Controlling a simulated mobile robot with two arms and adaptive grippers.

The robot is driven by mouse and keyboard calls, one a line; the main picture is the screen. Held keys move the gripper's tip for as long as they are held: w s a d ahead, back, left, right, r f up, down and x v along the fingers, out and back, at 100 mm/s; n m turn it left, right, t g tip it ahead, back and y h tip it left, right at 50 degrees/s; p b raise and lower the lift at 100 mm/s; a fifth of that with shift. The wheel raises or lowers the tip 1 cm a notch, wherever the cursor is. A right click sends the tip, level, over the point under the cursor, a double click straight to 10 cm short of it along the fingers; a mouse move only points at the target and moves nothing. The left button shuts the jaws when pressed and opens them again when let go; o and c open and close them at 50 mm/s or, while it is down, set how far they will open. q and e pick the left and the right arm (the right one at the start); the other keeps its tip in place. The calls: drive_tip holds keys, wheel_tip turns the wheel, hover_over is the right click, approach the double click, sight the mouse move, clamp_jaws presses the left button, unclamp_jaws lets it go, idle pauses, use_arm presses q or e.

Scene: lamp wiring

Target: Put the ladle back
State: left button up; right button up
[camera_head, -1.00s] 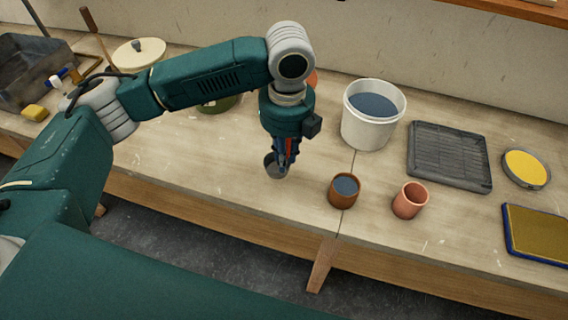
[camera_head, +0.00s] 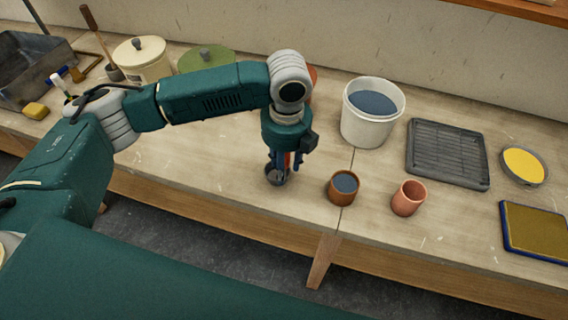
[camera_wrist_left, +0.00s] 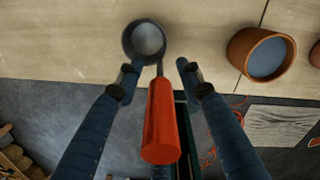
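The ladle has a grey cup (camera_head: 276,176) and a red handle (camera_wrist_left: 162,120). Its cup is at the bench top, near the front edge, left of the brown cup, and its handle points up. My left gripper (camera_head: 284,163) is above the ladle, pointing down. In the left wrist view its two fingers (camera_wrist_left: 158,70) are spread, with the handle between them and a gap on both sides. My right gripper is not in view.
A brown cup (camera_head: 343,188) of blue-grey liquid and a pink cup (camera_head: 408,198) stand right of the ladle. Behind are a white bucket (camera_head: 370,130) of similar liquid and a grey ribbed tray (camera_head: 447,153). Lidded pots (camera_head: 143,62) stand at the back left. Bench left of the ladle is clear.

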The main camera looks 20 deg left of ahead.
use_arm(q)
drive_tip(key=shift+r, duration=0.1)
drive_tip(key=shift+r, duration=0.4)
drive_tip(key=r+b, duration=0.1)
drive_tip(key=r, duration=0.4)
drive_tip(key=r+b, duration=0.1)
drive_tip(key=r, duration=0.5)
drive_tip(key=shift+s+d+r+b, duration=0.15)
drive_tip(key=shift+d+r+b, duration=0.05)
drive_tip(key=shift+b, duration=0.2)
drive_tip(key=shift+f, duration=0.1)
